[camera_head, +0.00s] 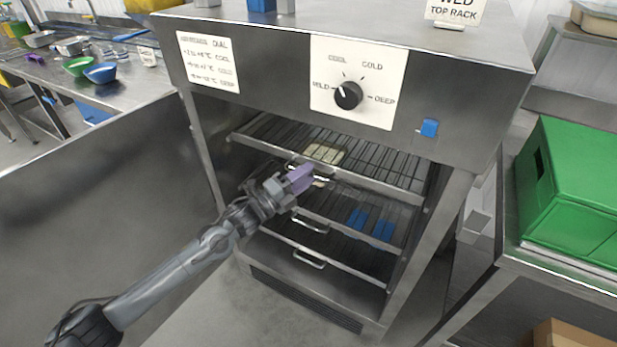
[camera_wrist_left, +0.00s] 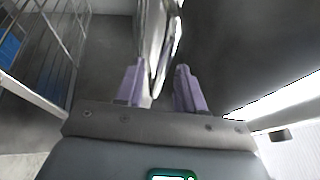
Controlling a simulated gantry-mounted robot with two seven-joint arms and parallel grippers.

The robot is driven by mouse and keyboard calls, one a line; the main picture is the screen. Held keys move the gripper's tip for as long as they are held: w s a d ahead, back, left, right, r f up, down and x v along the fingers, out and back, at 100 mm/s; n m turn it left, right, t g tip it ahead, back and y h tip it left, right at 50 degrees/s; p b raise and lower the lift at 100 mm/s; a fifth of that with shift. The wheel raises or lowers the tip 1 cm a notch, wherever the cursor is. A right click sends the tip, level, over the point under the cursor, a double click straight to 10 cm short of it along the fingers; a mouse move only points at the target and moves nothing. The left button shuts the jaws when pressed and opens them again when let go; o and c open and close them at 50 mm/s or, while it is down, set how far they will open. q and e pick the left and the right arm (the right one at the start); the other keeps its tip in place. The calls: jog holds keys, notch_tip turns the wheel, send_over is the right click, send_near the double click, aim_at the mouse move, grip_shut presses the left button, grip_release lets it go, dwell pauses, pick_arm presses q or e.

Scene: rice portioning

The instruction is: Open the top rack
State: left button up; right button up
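The top rack (camera_head: 385,182) is a wire shelf with a metal front rail inside the open steel cabinet (camera_head: 270,75), level with the front of the racks below. Pale items (camera_head: 324,153) lie on it. My left gripper (camera_head: 300,178), with purple fingers, is at the middle of the top rack's front, where it partly hides the handle. In the left wrist view, the fingers (camera_wrist_left: 160,88) are apart, with a shiny metal bar (camera_wrist_left: 163,55), apparently the handle, between them. I cannot tell whether they touch it. My right gripper is not in view.
Two lower racks with handles (camera_head: 309,259) sit below; blue items (camera_head: 371,224) lie on the middle one. The cabinet door (camera_head: 100,190) stands open at the left. A dial (camera_head: 348,95) is on the front panel. A green box (camera_head: 575,190) stands on the right table.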

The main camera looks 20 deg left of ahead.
pick_arm(q)
jog(key=shift+w+d+r, duration=0.15)
jog(key=shift+w+d, duration=0.2)
jog(key=shift+w, duration=0.2)
grip_shut()
